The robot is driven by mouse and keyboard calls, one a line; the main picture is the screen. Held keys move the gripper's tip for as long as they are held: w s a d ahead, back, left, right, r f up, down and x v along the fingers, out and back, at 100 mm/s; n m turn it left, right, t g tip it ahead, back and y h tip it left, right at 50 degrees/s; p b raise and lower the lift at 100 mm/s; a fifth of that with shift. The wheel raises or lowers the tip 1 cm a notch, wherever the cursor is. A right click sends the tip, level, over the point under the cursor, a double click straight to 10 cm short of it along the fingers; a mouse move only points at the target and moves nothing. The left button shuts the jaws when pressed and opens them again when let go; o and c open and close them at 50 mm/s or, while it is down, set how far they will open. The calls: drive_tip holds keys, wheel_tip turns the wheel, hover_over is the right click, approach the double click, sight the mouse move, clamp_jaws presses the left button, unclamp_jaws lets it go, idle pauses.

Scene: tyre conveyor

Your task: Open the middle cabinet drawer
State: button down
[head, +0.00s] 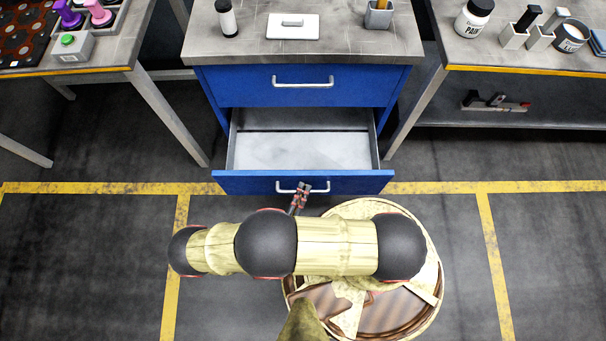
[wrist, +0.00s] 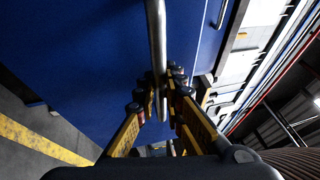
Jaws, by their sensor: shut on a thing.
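The blue cabinet (head: 208,88) stands ahead of me with a grey top. Its upper drawer (head: 345,90) is closed, with a silver bar handle (head: 303,83). The drawer below it, the middle drawer (head: 235,184), is pulled well out, and its pale inside is empty. My gripper (head: 301,190) is at this drawer's silver handle (head: 323,190). In the wrist view my gripper (wrist: 163,90) is shut around the handle bar (wrist: 156,35), against the blue drawer front (wrist: 90,60). Anything below the open drawer is hidden in the head view.
A table with purple items and a green button box (head: 72,47) stands left. A table with a white jar (head: 473,18) and containers stands right, with a shelf (head: 540,113) below. A black-capped bottle (head: 226,18) and a grey cup (head: 378,15) stand on the cabinet. Yellow-lined floor is clear around me.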

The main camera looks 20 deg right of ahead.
drive_tip(key=shift+s+a+f, duration=0.1)
drive_tip(key=shift+s+a, duration=0.2)
drive_tip(key=shift+s, duration=0.5)
drive_tip(key=c, duration=2.1)
unclamp_jaws()
drive_tip(key=shift+c, duration=0.2)
